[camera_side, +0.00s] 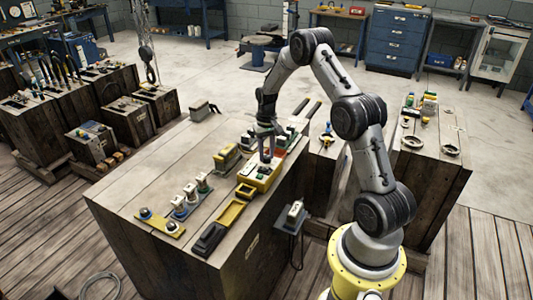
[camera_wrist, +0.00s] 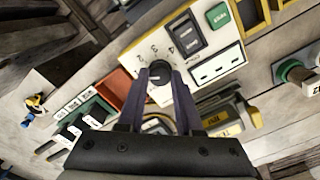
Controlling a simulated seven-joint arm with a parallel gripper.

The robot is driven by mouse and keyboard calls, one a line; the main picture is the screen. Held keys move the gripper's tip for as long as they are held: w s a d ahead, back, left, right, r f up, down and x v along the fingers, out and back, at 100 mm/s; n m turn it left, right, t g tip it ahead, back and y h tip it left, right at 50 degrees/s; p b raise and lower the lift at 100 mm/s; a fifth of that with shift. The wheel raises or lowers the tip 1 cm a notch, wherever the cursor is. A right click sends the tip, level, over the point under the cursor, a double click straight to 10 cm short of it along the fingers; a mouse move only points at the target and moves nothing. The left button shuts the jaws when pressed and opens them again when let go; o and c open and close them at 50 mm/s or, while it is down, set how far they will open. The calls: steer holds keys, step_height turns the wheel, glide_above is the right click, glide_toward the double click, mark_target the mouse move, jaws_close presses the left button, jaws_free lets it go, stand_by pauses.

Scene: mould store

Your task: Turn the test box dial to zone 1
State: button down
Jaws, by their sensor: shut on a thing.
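The test box (camera_side: 258,180) is a yellow box with a pale top face on the wooden bench. In the wrist view its pale panel (camera_wrist: 202,60) carries a dark round dial (camera_wrist: 159,76), with numbers printed in an arc around it. Which number the dial points to is too small to tell. My gripper (camera_side: 267,157) reaches straight down onto the box in the side view. In the wrist view my gripper (camera_wrist: 160,70) has its two fingers on either side of the dial, shut on it. The fingers hide part of the dial's edge.
A green button (camera_wrist: 218,16) and a dark rocker switch (camera_wrist: 186,33) sit on the panel near the dial. A yellow tray (camera_side: 231,213) and a block with several knobs (camera_side: 190,200) stand nearby. An orange-red bin (camera_wrist: 122,90) is close beside the box.

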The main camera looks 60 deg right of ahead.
mark_target(267, 157)
stand_by(0.3)
steer(key=c, duration=0.6)
jaws_free()
step_height(267, 157, up, 14)
steer(key=shift+f, duration=0.1)
